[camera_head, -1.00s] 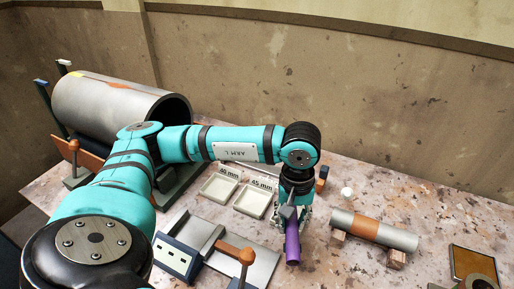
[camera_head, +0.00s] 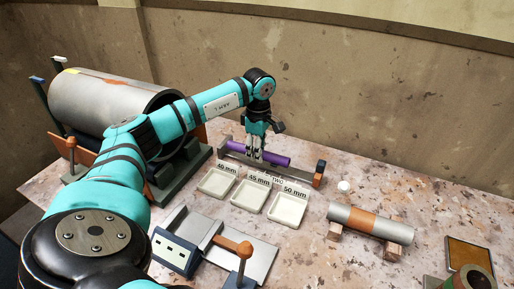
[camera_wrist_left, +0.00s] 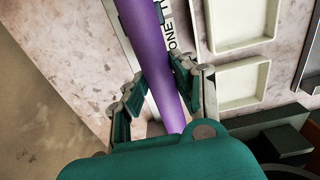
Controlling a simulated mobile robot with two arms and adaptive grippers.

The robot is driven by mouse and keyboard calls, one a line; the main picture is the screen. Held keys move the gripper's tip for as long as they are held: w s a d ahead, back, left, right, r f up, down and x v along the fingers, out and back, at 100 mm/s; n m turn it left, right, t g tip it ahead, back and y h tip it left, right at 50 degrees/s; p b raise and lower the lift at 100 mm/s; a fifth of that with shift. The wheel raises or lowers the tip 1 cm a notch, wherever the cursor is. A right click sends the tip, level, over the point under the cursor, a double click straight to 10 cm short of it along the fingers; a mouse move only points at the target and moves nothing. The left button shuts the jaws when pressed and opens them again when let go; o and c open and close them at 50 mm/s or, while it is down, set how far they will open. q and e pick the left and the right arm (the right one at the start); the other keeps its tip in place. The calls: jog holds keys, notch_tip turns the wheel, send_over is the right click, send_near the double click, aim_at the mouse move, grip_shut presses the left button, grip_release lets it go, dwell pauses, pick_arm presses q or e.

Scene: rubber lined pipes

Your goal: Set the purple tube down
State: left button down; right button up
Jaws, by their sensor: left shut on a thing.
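The purple tube (camera_head: 275,159) lies roughly level at the long grey holder (camera_head: 296,177) behind the white trays. My left gripper (camera_head: 257,152) points down and is shut on the tube. In the left wrist view the tube (camera_wrist_left: 163,70) runs between the two fingers (camera_wrist_left: 152,88), over a white strip with black lettering (camera_wrist_left: 170,28). Whether the tube touches the holder or hangs just above it, I cannot tell. My right gripper is in neither view.
Three white trays (camera_head: 251,195) with size labels stand in front of the holder. A grey pipe with an orange band (camera_head: 368,222) rests on blocks at right. A large grey cylinder (camera_head: 110,98) stands at left. A grey fixture (camera_head: 248,262) with an orange-topped post is nearer.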

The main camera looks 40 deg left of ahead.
pick_arm(q)
jog(key=shift+w+a+f+b, duration=0.2)
jog(key=shift+w+a+b, duration=0.15)
jog(key=shift+w+a, duration=0.75)
notch_tip(320, 180, down, 4)
jog(key=b, duration=0.3)
jog(key=shift+s+r, duration=0.1)
jog(key=shift+r, duration=0.2)
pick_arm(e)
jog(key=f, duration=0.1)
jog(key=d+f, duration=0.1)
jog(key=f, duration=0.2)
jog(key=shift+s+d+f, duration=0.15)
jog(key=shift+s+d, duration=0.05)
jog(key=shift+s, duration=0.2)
pick_arm(q)
jog(key=c, duration=1)
grip_release()
jog(key=shift+c, duration=0.2)
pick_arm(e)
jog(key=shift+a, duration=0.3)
